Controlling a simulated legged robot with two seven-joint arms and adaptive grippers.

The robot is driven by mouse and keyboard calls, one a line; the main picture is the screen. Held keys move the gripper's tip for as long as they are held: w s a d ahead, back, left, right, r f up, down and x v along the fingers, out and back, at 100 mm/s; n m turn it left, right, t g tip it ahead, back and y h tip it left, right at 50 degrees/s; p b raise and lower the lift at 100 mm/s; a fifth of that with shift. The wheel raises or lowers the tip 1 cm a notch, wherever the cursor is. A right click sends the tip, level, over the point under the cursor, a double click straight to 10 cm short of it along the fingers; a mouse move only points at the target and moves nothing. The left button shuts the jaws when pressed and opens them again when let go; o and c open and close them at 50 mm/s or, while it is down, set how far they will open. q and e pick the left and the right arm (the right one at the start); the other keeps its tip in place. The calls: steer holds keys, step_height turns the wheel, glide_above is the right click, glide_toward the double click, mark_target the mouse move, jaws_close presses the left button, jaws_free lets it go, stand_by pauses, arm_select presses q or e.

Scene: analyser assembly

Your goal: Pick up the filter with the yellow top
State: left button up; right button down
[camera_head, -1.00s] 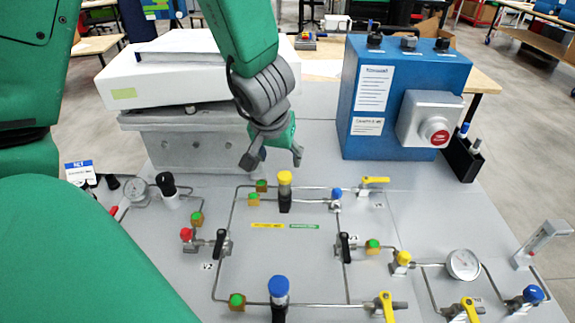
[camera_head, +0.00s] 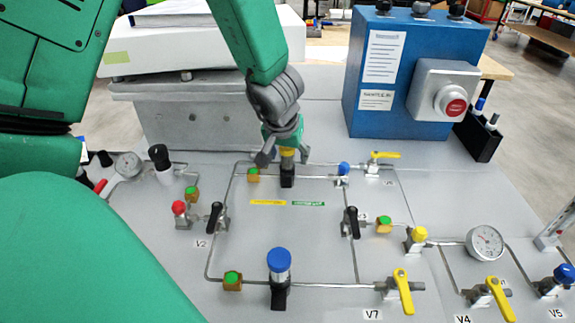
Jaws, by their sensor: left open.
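The filter with the yellow top (camera_head: 287,174) stands upright on the grey panel, in the upper pipe run; its black lower body shows and its yellow cap is partly hidden behind my gripper. My left gripper (camera_head: 284,158) points down over it, with its fingers spread to either side of the yellow cap. It is open, and I cannot tell whether a finger touches the cap. My right gripper is not in view.
A filter with a blue top (camera_head: 279,262) stands at the front. A blue box (camera_head: 408,70) with a red button stands at the back right. Pipes, black-handled valves, yellow-handled valves and a gauge (camera_head: 484,243) surround the filter.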

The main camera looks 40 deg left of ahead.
arm_select(q)
steer(key=shift+d+r, duration=0.1)
steer(key=shift+r, duration=0.05)
steer(key=shift+d, duration=0.1)
jaws_close()
steer(key=shift+r, duration=0.1)
